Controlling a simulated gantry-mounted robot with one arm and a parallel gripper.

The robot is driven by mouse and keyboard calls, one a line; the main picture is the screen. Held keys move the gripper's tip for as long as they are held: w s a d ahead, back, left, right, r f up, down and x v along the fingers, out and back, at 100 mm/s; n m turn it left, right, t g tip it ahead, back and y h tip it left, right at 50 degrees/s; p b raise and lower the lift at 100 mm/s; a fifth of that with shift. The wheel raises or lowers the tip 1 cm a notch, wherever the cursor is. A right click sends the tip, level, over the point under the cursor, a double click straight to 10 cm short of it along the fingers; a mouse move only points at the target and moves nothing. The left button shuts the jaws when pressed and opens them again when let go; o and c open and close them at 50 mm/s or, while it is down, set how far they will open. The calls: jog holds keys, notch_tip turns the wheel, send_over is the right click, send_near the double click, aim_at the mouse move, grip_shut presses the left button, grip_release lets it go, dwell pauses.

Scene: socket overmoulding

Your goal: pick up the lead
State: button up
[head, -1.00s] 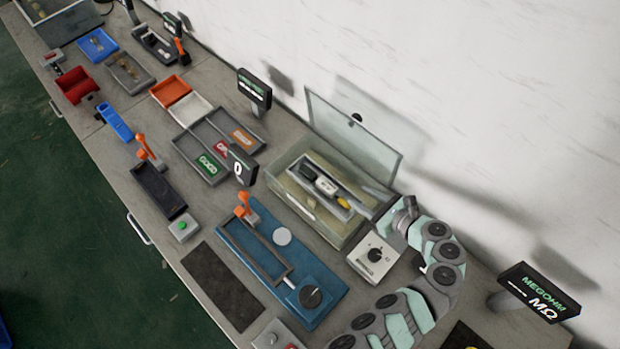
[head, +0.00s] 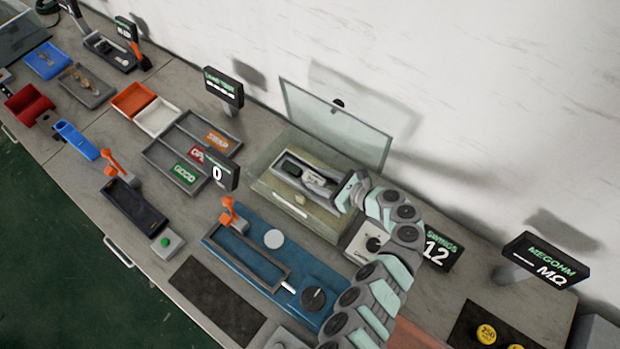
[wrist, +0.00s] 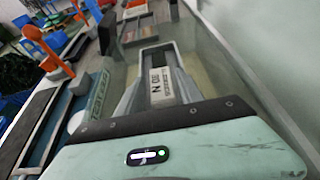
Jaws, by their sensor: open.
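A clear-walled box (head: 262,180) with its glass lid (head: 335,125) raised holds a grey tray. In the tray lies what looks like the lead, a dark piece with a white-labelled part (head: 315,179). The white lettered label (wrist: 160,86) also shows in the wrist view, ahead of my gripper body between long grey sides. My gripper (head: 341,194) is at the right end of the box, close to the labelled part. It is open. Its fingertips are hard to make out, and I cannot tell whether they touch the lead.
A blue fixture (head: 222,240) with an orange clamp (head: 229,212) and a dark knob stands in front of the box. A grey control box (head: 364,243) is beside my arm. A swings display (head: 440,250) reads 12. Sorting trays (head: 152,153) lie left. A dark mat (head: 217,298) is bare.

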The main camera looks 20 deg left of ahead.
aim_at(312, 176)
jog(key=x, duration=0.3)
jog(key=shift+a+f, duration=0.25)
jog(key=shift+a, duration=0.1)
jog(key=shift+d, duration=0.1)
grip_shut()
